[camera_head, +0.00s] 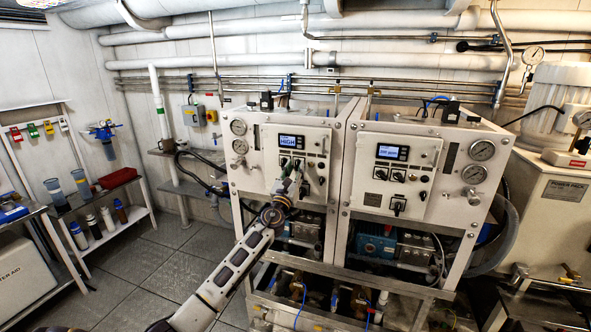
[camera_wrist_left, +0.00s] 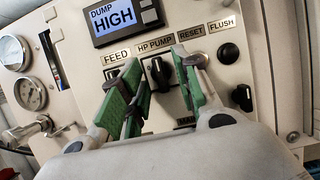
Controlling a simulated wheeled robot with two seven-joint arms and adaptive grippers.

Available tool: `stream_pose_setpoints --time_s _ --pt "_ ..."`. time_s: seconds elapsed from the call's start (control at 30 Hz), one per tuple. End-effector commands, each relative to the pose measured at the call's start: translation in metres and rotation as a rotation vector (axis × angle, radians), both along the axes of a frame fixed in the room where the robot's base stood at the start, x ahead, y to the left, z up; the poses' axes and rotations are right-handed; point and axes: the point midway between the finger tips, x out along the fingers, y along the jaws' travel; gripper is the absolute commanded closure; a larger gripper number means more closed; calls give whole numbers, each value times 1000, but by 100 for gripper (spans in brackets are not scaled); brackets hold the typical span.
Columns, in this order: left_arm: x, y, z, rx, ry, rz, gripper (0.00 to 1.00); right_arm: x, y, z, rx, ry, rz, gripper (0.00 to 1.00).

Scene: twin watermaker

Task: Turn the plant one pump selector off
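The left white watermaker unit has a control panel with a lit display (camera_head: 288,141), which reads "DUMP HIGH" in the left wrist view (camera_wrist_left: 122,18). Below it a black selector knob (camera_wrist_left: 158,74) sits under the "HP PUMP" label, its grip roughly upright. My left gripper (camera_head: 290,178) is in front of this panel. In the left wrist view its green-padded fingers (camera_wrist_left: 157,68) are apart, with the knob showing between them; whether they touch it I cannot tell. The left finger covers the area under the "FEED" label. My right gripper is not in view.
A round black button (camera_wrist_left: 229,53) under "FLUSH" and a black knob (camera_wrist_left: 242,97) are right of the fingers. Gauges (camera_wrist_left: 30,95) and a valve stand at left. A similar second unit (camera_head: 400,165) adjoins at right. A shelf with bottles (camera_head: 92,222) stands far left; floor between is clear.

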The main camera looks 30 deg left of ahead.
Motion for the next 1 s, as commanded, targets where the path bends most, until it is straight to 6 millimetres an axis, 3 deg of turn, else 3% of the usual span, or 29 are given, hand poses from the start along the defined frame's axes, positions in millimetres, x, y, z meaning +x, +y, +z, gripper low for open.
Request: stream_pose_setpoints --time_s 0.5,0.77,1.0 --pt "6 1 2 0 1 0 68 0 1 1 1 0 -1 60" --pt "6 1 2 0 1 0 100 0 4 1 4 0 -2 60" --pt "6 1 2 -3 0 0 100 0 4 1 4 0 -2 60"
